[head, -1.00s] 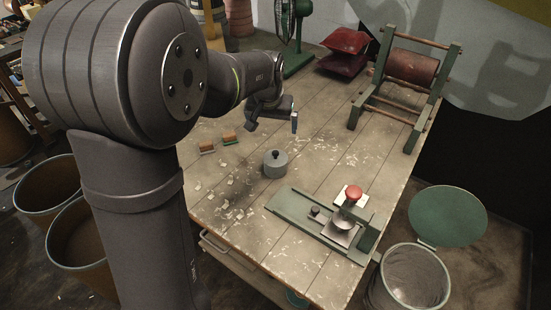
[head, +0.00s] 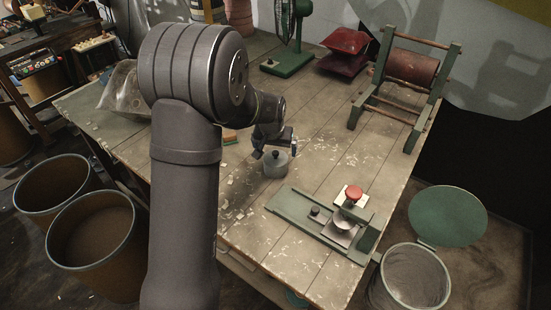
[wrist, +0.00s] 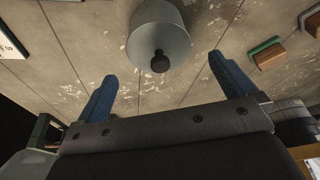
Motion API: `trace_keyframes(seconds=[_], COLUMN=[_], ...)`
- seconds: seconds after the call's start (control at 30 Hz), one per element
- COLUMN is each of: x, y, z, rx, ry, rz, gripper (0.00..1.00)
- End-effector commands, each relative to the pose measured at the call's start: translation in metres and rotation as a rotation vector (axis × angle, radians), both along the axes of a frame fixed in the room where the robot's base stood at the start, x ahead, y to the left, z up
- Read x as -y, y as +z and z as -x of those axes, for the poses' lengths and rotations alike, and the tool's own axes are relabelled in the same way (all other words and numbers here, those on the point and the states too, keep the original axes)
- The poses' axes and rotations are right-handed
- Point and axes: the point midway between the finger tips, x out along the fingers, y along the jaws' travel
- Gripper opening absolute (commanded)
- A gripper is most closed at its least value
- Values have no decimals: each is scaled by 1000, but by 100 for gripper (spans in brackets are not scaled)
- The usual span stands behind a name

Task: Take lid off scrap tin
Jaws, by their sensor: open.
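The scrap tin (head: 275,168) is a small grey round tin on the wooden table. Its lid (wrist: 158,42) is on it, with a dark round knob (wrist: 160,62) in the middle. My gripper (head: 275,155) is just behind and above the tin in the head view. In the wrist view my gripper (wrist: 160,78) has its two blue fingers wide apart, with nothing between them. The knob lies just beyond the fingertips, roughly centred between them, and is not touched.
Brushes or blocks (wrist: 268,54) lie to one side in the wrist view. A green fan (head: 290,50) and a winding frame (head: 410,75) stand farther back. Bare table lies around the tin.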

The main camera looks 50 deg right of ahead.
Motion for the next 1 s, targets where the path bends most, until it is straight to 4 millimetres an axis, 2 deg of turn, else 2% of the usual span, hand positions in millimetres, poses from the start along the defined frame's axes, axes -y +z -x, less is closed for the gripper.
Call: trace_keyframes(seconds=[0.03, 0.2, 0.5, 0.57, 0.73, 1.0], x=[2, 8, 9, 9, 9, 9], y=[-9, -26, -30, -30, -30, -30], z=[-2, -4, -5, -5, -5, -5], rx=[-1, 0, 0, 0, 0, 0], ry=[0, 0, 0, 0, 0, 0], rz=[-2, -1, 1, 1, 1, 1], gripper=[100, 100, 100, 90, 57, 55])
